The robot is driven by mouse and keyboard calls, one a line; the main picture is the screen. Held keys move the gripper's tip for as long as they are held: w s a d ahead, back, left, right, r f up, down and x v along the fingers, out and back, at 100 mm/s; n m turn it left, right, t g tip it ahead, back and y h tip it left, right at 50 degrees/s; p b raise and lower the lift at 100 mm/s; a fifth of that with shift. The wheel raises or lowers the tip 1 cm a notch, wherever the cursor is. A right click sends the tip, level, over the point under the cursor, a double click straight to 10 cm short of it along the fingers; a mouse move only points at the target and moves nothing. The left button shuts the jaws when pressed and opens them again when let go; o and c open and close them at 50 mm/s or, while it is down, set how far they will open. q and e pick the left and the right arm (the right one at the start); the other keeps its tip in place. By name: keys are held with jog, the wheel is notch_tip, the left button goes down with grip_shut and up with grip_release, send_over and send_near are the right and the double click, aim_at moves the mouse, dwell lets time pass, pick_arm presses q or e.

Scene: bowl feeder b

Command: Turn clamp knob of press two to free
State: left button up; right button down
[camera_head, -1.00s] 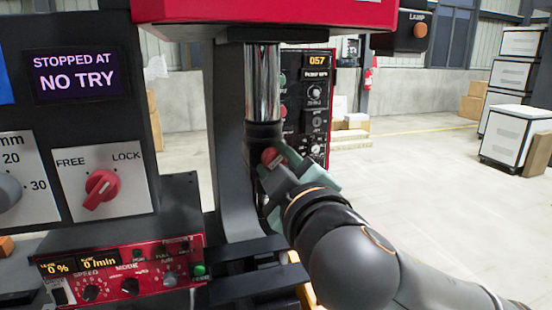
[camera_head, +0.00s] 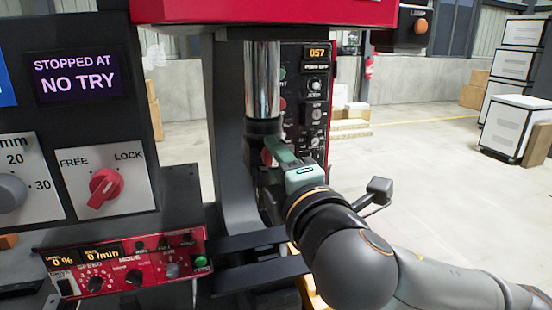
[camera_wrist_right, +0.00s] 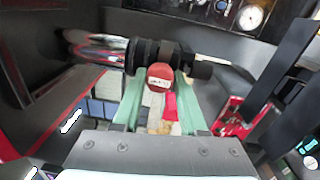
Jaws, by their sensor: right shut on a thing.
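A red clamp knob (camera_head: 266,157) sits on the dark collar (camera_head: 263,128) below the chrome ram of the press in the middle. My right gripper (camera_head: 275,160) is shut on this knob, with its green fingers partly covering it. In the right wrist view the knob (camera_wrist_right: 160,76) shows its round face between the two green fingers (camera_wrist_right: 157,95). A second red knob (camera_head: 105,187) is on the white FREE/LOCK plate (camera_head: 77,170) at the left; nothing touches it. My left gripper is not in view.
The screen (camera_head: 78,76) at the left reads STOPPED AT NO TRY. A red control panel (camera_head: 125,265) is below the FREE/LOCK plate. A dark control panel (camera_head: 304,100) stands behind the ram. White cabinets (camera_head: 513,127) stand far right; the floor there is open.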

jog(key=shift+n, duration=0.5)
jog(key=shift+c, duration=2.2)
grip_release()
jog(key=shift+s, duration=0.1)
jog(key=b+v, duration=0.8)
jog(key=v, duration=0.4)
jog(key=shift+s+d, duration=0.1)
jog(key=shift+s, duration=0.05)
